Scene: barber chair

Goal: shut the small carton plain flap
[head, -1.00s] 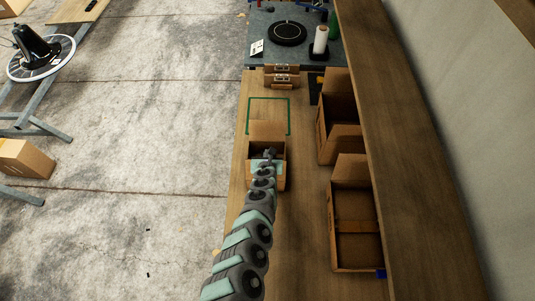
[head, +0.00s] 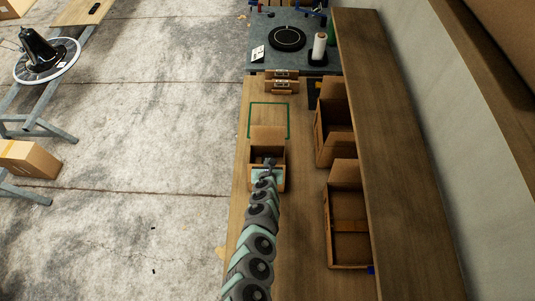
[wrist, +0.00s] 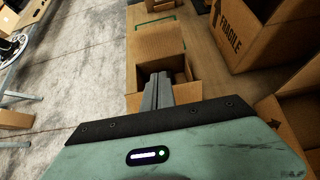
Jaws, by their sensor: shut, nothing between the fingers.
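The small carton (head: 281,181) stands on the wooden table, its top open and its inside dark. A plain brown flap (head: 268,135) stands raised at its far side; this flap also shows beyond the opening in the wrist view (wrist: 160,43). My gripper (head: 268,162) is over the carton's opening, on the near side of the raised flap. In the wrist view my gripper's fingers (wrist: 158,82) are together, with nothing between them, and appear apart from the flap. My wrist hides part of the carton's near side, and whether the fingertips dip inside is unclear.
Two larger open cartons stand to the right, one farther off (head: 328,148) and one nearer (head: 348,254), beside a raised wooden shelf (head: 385,150). A green outline (head: 289,122) marks clear table beyond the small carton. Small wooden items (head: 281,84) lie farther back.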

